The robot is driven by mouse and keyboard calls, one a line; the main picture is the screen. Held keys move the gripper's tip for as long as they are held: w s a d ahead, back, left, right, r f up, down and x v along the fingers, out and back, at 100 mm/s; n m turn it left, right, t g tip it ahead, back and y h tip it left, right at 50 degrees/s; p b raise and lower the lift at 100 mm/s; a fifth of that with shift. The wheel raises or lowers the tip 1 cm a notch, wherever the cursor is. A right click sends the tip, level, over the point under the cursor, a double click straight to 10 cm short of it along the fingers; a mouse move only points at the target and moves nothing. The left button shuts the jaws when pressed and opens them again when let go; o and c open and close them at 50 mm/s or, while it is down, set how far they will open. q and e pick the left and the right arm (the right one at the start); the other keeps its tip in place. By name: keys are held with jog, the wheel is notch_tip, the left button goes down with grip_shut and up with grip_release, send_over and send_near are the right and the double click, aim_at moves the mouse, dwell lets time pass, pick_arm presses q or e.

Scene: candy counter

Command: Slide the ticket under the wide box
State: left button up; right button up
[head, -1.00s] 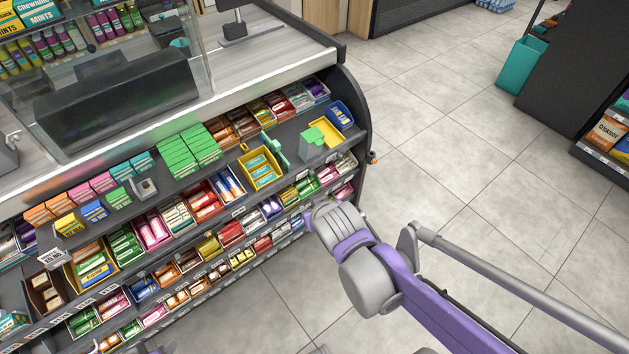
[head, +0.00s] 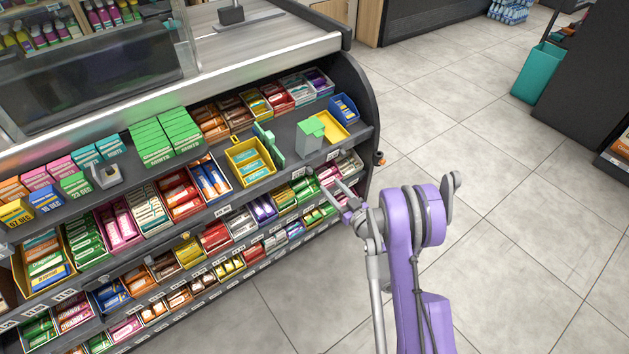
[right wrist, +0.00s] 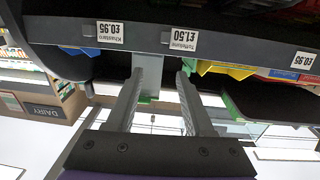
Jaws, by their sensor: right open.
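A grey block (head: 309,139) with a flat green piece (head: 318,126) on its top stands at the right end of the top shelf; the green piece may be the ticket, but I cannot be sure. In the right wrist view the grey block (right wrist: 150,70) shows upside down beyond the fingers, with green (right wrist: 147,99) at its end. My right gripper (head: 326,188) is open and empty, in front of the shelf edge; its fingers (right wrist: 160,76) point toward the block. I cannot tell which thing is the wide box. My left gripper is out of view.
Stacked green boxes (head: 150,143) stand further left.

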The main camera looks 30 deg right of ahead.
aim_at(311, 172)
jog(key=shift+y, duration=0.3)
jog(key=w, duration=0.3)
jog(key=w+f, duration=0.1)
jog(key=w, duration=0.2)
jog(key=w+a+f, duration=0.1)
jog(key=w, duration=0.3)
jog(key=shift+f+b, duration=0.25)
jog(key=shift+b, duration=0.05)
grip_shut()
dwell(0.8)
